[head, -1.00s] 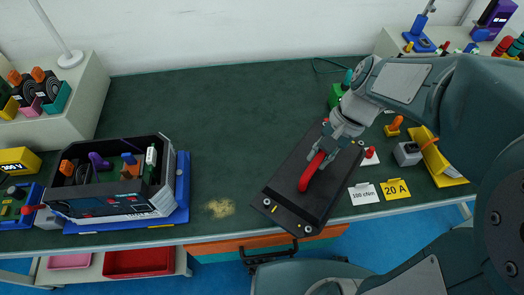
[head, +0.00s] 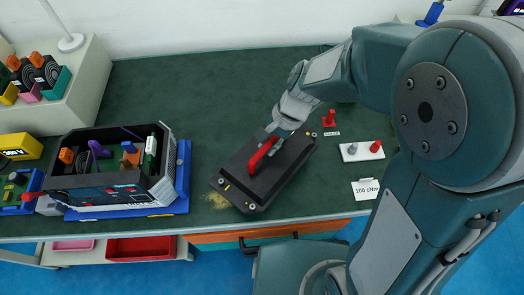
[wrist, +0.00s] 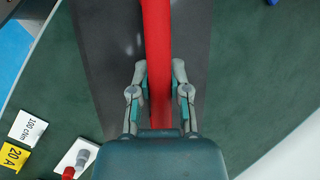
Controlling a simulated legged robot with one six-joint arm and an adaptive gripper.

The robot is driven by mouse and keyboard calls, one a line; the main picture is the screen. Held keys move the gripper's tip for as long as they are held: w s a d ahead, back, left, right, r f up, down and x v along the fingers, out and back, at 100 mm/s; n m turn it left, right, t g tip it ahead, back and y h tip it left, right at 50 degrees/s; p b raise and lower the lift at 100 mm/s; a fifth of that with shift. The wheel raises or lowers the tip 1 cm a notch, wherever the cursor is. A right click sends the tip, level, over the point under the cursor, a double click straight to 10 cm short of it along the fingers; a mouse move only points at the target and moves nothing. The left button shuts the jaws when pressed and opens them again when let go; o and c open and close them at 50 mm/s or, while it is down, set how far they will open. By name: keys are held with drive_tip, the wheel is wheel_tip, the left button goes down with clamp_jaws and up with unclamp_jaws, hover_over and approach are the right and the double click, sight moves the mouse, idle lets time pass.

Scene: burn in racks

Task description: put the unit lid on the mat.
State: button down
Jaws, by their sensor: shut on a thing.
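The unit lid (head: 285,168) is a dark flat plate with a red bar handle (head: 262,157). My gripper (head: 277,135) is shut on that handle, and the lid hangs level or nearly so over the front middle of the bench; its exact height is hard to judge. In the wrist view my gripper's fingers (wrist: 159,80) sit on both sides of the red handle, with the lid (wrist: 104,60) beneath. A dark green surface (head: 200,90), which looks like the mat, covers the bench. The open unit (head: 110,190) stands left on a blue base (head: 183,180).
A yellowish patch (head: 217,200) shows at the lid's left corner. Right of the lid are a small red part (head: 329,118), a white plate with pegs (head: 360,151) and a "100 cfm" card (head: 365,189). The back middle of the bench is clear.

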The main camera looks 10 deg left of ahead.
drive_tip(key=shift+w+a+f, duration=0.2)
drive_tip(key=shift+a+f, duration=0.55)
drive_tip(key=shift+f, duration=0.2)
wheel_tip(320, 180, down, 3)
drive_tip(key=shift+a+f, duration=0.1)
drive_tip(key=shift+a, duration=0.05)
drive_tip(key=c, duration=0.6)
unclamp_jaws()
